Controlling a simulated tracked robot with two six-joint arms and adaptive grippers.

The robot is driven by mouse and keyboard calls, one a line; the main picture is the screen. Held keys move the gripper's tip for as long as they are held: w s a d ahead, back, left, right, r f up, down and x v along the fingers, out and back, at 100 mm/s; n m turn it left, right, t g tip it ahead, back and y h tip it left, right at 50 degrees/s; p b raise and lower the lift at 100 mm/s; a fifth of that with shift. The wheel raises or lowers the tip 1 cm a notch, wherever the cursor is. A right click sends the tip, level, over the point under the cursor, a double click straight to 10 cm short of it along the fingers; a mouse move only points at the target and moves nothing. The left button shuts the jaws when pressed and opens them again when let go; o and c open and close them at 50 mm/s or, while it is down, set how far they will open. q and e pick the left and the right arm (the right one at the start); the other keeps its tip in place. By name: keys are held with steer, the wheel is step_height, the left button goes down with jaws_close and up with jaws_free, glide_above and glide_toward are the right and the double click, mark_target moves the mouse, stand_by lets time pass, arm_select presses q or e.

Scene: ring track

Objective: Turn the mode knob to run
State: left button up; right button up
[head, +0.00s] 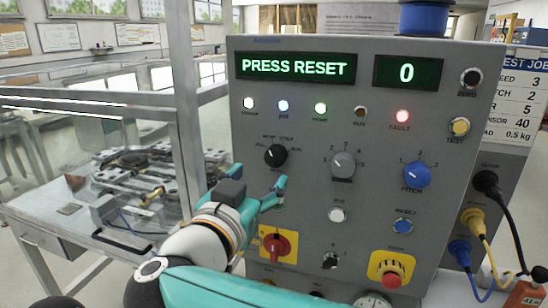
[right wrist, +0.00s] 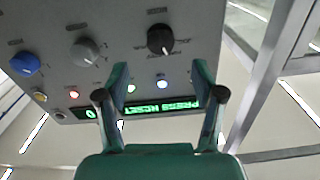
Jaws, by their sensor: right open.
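The mode knob (head: 276,155) is a small black rotary knob on the left of the grey control panel, with small labels around it. In the right wrist view, where the panel appears upside down, the black knob (right wrist: 160,39) is at the top centre. My right gripper (head: 262,178) is open and empty, just below the knob in the head view. Its two teal fingers (right wrist: 158,85) stand apart in the wrist view, not around the knob. My left gripper is not in view.
The display (head: 295,67) reads PRESS RESET and a counter (head: 407,72) reads 0. A grey knob (head: 343,163) and blue knob (head: 417,174) are to the right. A red switch (head: 277,246) and emergency stop (head: 391,279) are below. A metal frame post (head: 185,90) stands at left.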

mark_target(273, 159)
steer(key=x, duration=0.8)
steer(key=shift+w+p, duration=0.2)
steer(key=shift+p, duration=0.2)
steer(key=c, duration=1)
steer(key=shift+d, duration=0.25)
steer(key=shift+c, duration=0.7)
steer(key=shift+a, duration=0.15)
